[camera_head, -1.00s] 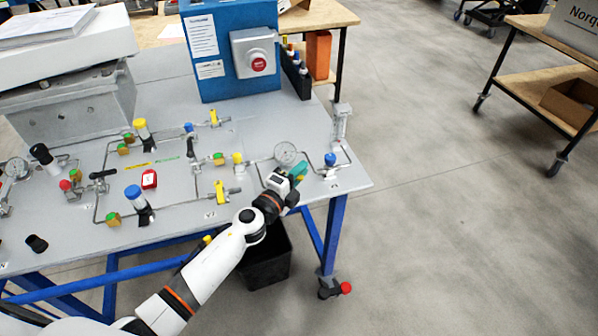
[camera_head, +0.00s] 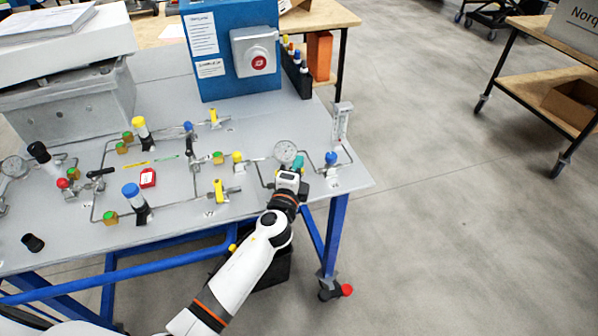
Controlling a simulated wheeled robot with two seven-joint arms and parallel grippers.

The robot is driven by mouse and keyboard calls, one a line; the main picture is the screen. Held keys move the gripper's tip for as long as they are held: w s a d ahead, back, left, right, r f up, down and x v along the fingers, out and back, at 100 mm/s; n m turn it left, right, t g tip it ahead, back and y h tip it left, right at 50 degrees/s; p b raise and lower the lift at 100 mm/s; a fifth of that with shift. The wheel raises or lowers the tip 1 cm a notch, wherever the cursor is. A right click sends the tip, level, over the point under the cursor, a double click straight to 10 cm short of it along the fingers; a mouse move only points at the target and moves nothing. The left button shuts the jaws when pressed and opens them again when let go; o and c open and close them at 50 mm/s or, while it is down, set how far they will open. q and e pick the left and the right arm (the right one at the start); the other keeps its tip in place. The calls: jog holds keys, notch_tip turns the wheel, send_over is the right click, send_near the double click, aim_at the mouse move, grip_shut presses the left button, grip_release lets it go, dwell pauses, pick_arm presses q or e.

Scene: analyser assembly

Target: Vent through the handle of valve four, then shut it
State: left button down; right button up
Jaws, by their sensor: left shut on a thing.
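My left gripper (camera_head: 298,176) is at the front right of the panel (camera_head: 275,208), just below a round gauge (camera_head: 286,151). It is shut on a small teal-green handle (camera_head: 304,190), mostly hidden behind the gripper. The handle's valve body and any number on it are hidden, so I cannot read that it is valve four. A blue-capped valve (camera_head: 330,159) stands just right of the gripper, apart from it. A yellow-handled valve (camera_head: 219,190) lies to the left. My right gripper is out of view.
A clear flow tube (camera_head: 342,121) stands at the panel's right edge. A blue box with a red button (camera_head: 260,62) stands behind. Thin pipes and several coloured valves cover the panel's left. A black bin (camera_head: 272,274) sits under the front edge.

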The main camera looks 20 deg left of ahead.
pick_arm(q)
jog(key=y, duration=0.1)
jog(key=n+y+b, duration=0.1)
jog(key=shift+w+a+f+n+y, duration=0.15)
jog(key=shift+w+a+n+y, duration=0.05)
jog(key=shift+w+n+y, duration=0.1)
jog(key=shift+a+y+b, duration=0.15)
jog(key=shift+y+b, duration=0.15)
jog(key=shift+b, duration=0.1)
jog(key=shift+n, duration=0.3)
jog(key=c, duration=1.8)
grip_release()
jog(key=shift+s, duration=0.1)
jog(key=v, duration=0.6)
jog(key=b+v, duration=0.1)
jog(key=v, duration=0.5)
jog(key=shift+r, duration=0.35)
